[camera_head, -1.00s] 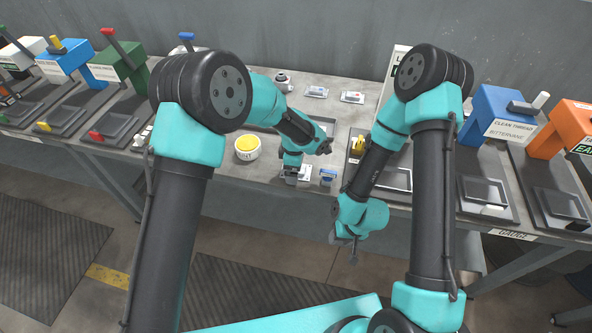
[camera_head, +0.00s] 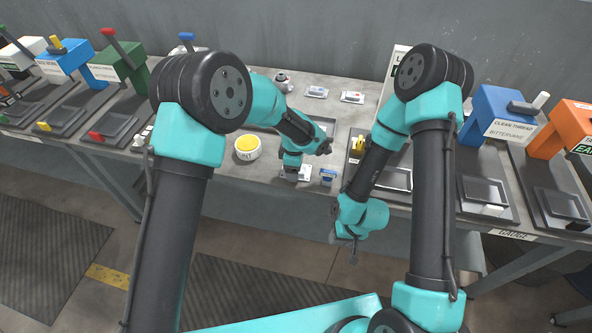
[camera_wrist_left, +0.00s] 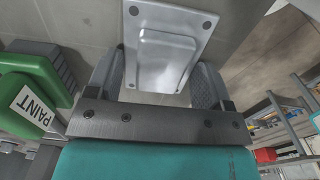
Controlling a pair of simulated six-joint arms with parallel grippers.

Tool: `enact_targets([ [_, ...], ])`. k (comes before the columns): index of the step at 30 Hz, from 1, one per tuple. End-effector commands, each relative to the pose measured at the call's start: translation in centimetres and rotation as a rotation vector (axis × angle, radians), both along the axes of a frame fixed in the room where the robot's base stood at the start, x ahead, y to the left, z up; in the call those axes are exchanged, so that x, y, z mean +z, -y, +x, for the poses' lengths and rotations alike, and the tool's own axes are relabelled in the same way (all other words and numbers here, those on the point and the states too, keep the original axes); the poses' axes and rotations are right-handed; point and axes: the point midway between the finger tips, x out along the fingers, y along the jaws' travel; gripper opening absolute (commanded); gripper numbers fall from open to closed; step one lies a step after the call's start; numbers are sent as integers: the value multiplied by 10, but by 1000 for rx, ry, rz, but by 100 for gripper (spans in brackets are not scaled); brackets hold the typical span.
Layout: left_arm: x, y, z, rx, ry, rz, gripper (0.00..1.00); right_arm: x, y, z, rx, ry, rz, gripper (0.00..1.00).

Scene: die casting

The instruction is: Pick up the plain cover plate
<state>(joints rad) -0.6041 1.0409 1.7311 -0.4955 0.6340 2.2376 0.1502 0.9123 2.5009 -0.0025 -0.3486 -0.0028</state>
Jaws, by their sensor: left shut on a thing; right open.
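A grey metal plate (camera_wrist_left: 165,45) with a raised blank middle and holes at its corners sits between the two fingers of my left gripper (camera_wrist_left: 158,82) in the left wrist view. Those fingers are shut on its sides. In the head view the plate (camera_head: 298,173) shows below my left gripper (camera_head: 291,171), low over the bench near its front edge; I cannot tell if it is clear of the surface. My right gripper (camera_head: 352,250) is open and empty, hanging in front of the bench, away from the plate.
A white paint pot (camera_head: 247,149) with yellow inside stands left of the plate. A small blue-topped part (camera_head: 327,176) stands close on its right. Press-like stations line both sides, with an open tray (camera_head: 396,180) at right. Small parts (camera_head: 316,92) lie at the back.

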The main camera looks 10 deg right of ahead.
Motion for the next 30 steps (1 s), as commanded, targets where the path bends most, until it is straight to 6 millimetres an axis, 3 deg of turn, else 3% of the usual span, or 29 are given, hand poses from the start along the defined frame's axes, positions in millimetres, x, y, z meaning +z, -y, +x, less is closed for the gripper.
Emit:
enact_targets([
  [6, 0, 0, 0, 0, 0, 0, 31, 0, 0, 0, 0, 0, 0, 43],
  [17, 5, 0, 1, 0, 2, -1, 30, 0, 0, 0, 0, 0, 0, 43],
  [27, 39, 0, 1, 1, 4, -3, 30, 0, 0, 0, 0, 0, 0, 43],
  [30, 37, -3, -13, -3, 1, 2, 30, 0, 0, 0, 0, 0, 0, 43],
])
